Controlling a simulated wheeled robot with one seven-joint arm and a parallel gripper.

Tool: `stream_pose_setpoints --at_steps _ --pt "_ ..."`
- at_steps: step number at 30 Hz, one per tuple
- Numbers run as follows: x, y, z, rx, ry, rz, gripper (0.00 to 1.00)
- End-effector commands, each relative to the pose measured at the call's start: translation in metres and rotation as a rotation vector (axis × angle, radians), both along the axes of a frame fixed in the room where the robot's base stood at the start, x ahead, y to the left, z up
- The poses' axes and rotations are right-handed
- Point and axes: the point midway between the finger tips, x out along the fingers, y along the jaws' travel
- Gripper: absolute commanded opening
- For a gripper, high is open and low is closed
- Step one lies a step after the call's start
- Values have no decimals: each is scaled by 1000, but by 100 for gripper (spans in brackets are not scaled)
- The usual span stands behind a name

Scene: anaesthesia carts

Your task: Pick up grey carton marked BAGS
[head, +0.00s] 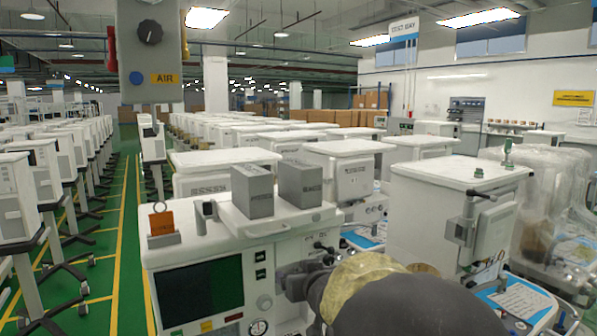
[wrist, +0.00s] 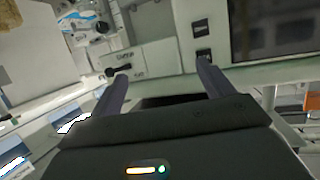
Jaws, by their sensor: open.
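Two grey cartons stand side by side on the top of the nearest white cart (head: 215,238). They are the left grey carton (head: 252,190) and the right grey carton (head: 300,183). Their markings are too small to read, so I cannot tell which says BAGS. My gripper (wrist: 160,84) is open and empty in the wrist view, its two dark fingers apart in front of the cart's front panel. In the head view my arm reaches in from the lower right, with its end below the cartons at the cart's front. No carton shows in the wrist view.
An orange tag on a stand (head: 161,221) and a small dark device (head: 207,209) stand left of the cartons. A dark screen (head: 201,290) is on the cart's front. Another white cart (head: 455,215) with a side fixture stands to the right. A green aisle runs at left.

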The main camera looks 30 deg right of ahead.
Motion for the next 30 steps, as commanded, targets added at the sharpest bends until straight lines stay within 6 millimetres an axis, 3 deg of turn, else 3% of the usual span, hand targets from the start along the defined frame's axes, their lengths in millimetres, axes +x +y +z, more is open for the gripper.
stream_pose_setpoints --at_steps 1,6,9,12,16,24,30 --pt "-4 -20 37 -19 -72 0 80" --pt "-21 -53 114 -59 -238 74 80" --pt "-37 -64 150 -72 -293 132 80" --pt "-52 -69 172 -76 -317 185 80" --pt "-61 -69 181 -71 -322 222 80" --pt "-61 -68 180 -70 -322 227 80" --pt "-48 -69 181 -69 -322 229 80"
